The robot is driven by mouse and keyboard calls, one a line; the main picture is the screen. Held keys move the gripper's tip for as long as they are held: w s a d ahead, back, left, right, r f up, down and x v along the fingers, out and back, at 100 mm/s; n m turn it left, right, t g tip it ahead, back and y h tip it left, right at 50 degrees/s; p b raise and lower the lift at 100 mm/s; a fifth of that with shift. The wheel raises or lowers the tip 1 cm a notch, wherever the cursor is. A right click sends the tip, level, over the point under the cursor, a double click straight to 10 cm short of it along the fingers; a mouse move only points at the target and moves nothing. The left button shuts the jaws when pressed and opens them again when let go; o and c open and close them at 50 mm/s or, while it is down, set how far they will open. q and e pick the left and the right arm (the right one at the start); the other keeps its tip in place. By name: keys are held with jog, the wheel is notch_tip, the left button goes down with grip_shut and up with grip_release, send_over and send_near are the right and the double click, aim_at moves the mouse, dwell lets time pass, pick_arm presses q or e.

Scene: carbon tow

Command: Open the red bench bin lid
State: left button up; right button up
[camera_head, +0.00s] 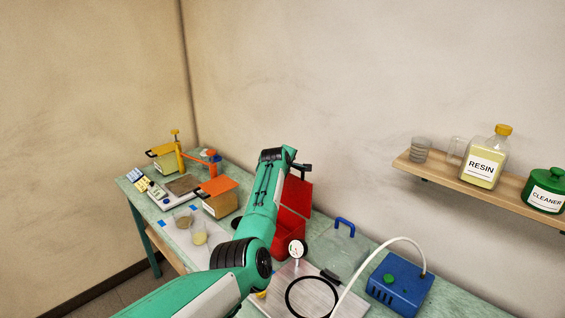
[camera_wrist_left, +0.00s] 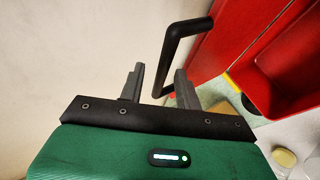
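The red bench bin (camera_head: 290,232) stands on the bench against the back wall, partly hidden behind my left arm. Its red lid (camera_head: 297,194) is raised and stands roughly upright; the lid also shows in the left wrist view (camera_wrist_left: 205,50), beside the open red tub (camera_wrist_left: 262,92). A black bar handle (camera_wrist_left: 172,45) sticks out from the lid. My left gripper (camera_wrist_left: 159,69) is at the handle, its two grey fingers apart. The handle's lower end shows between the fingers, with visible gaps; I cannot tell whether it touches either. My right gripper is not in view.
Left of the bin are an orange-topped box (camera_head: 219,196), a scale (camera_head: 160,192) and cups (camera_head: 198,233). A shelf (camera_head: 410,165) holds bottles.

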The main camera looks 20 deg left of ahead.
pick_arm(q)
jog(key=b+v, duration=0.3)
jog(key=v, duration=0.8)
jog(key=shift+d, duration=0.1)
dwell(0.5)
